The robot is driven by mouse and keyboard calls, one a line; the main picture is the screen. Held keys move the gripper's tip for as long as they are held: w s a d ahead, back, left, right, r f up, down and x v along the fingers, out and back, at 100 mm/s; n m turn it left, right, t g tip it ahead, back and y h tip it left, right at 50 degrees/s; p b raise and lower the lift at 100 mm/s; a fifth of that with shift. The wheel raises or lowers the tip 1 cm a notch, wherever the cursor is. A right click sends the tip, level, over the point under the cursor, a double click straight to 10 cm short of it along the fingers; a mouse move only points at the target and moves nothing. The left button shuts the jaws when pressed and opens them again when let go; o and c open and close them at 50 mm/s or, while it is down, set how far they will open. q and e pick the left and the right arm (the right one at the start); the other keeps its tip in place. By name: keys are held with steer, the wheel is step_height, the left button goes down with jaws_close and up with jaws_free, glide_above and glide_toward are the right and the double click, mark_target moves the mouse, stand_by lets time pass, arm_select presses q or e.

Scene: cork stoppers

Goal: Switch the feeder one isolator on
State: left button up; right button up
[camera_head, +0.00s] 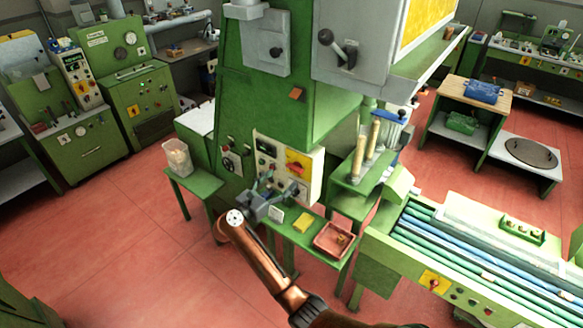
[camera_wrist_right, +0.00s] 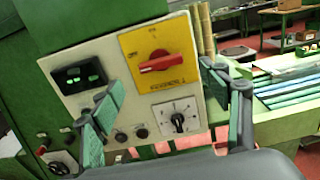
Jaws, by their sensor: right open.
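The isolator is a red rotary handle (camera_wrist_right: 165,62) on a yellow plate (camera_wrist_right: 145,42), on a cream control panel (camera_wrist_right: 75,75). Its handle lies roughly level across the plate in the right wrist view. In the head view the yellow plate (camera_head: 305,155) shows on the front of the green machine, above my gripper. My right gripper (camera_head: 281,184) is open and empty, just in front of the panel's lower part. In the right wrist view its fingers (camera_wrist_right: 160,80) stand apart, with the handle between and beyond their tips. Any feeder label is too small to read. My left gripper is out of view.
Beside the isolator are a dark display (camera_wrist_right: 80,75) with green digits and a black selector knob (camera_wrist_right: 178,120).

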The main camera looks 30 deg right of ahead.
mark_target(293, 170)
steer(key=p+x, duration=0.2)
steer(key=x, duration=0.3)
steer(key=shift+w+d, duration=0.1)
steer(key=shift+d, duration=0.2)
steer(key=shift+x, duration=0.75)
steer(key=shift+f, duration=0.1)
steer(key=shift+c, duration=0.3)
steer(key=c, duration=1.1)
